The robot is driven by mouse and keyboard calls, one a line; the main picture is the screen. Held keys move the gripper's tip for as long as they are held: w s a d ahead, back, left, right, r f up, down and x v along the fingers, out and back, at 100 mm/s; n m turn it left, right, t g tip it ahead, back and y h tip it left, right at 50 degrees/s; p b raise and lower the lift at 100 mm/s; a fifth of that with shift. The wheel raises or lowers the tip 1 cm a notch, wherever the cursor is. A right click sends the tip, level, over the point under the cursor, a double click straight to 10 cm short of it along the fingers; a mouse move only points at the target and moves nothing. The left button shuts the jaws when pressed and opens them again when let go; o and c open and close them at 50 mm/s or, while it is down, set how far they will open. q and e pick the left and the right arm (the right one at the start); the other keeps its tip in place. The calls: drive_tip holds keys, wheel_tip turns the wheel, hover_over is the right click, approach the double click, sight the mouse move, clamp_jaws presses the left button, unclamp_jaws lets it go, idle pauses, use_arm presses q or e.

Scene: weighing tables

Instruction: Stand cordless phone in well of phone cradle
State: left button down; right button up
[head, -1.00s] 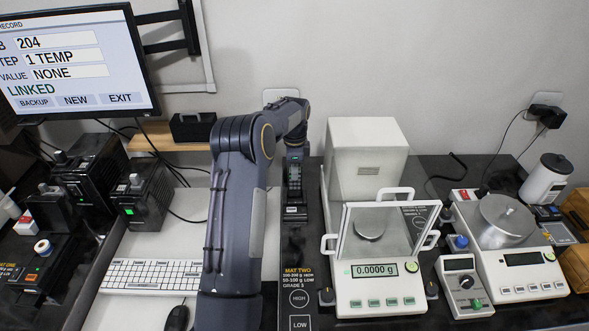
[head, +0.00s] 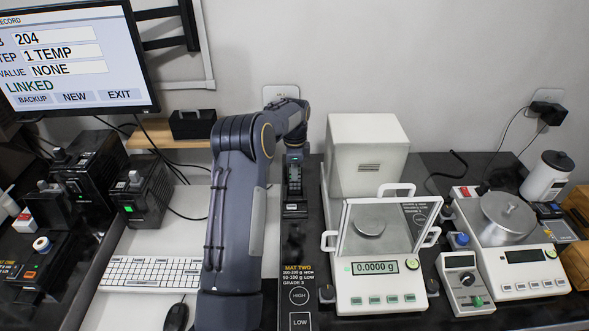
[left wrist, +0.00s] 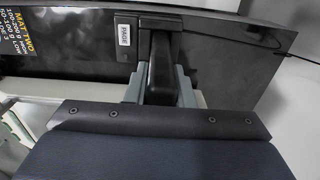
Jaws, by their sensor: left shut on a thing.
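The cordless phone (head: 294,178) is black with a keypad and a small greenish screen. It stands roughly upright at the back of the dark table, its lower end at the black phone cradle (head: 295,208). I cannot tell how deep it sits in the well. My left gripper (head: 294,152) is at the phone's upper part, mostly hidden behind my wrist. In the left wrist view its grey fingers (left wrist: 163,88) are shut on both sides of the phone (left wrist: 164,65), and the cradle's PAGE label (left wrist: 124,36) shows beside it. My right gripper is not in view.
A balance (head: 376,298) with a raised clear shield stands close right of the cradle. The keyboard (head: 150,273) and mouse (head: 176,316) lie left of my arm. The wall (head: 420,70) is close behind. A printed mat (head: 299,272) lies in front of the cradle.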

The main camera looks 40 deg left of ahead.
use_arm(q)
drive_tip(key=shift+f+b, duration=0.3)
drive_tip(key=shift+f, duration=0.35)
drive_tip(key=c, duration=0.6)
unclamp_jaws()
drive_tip(key=shift+r, duration=0.1)
drive_tip(key=shift+r+p, duration=2.8)
drive_tip(key=shift+r, duration=0.9)
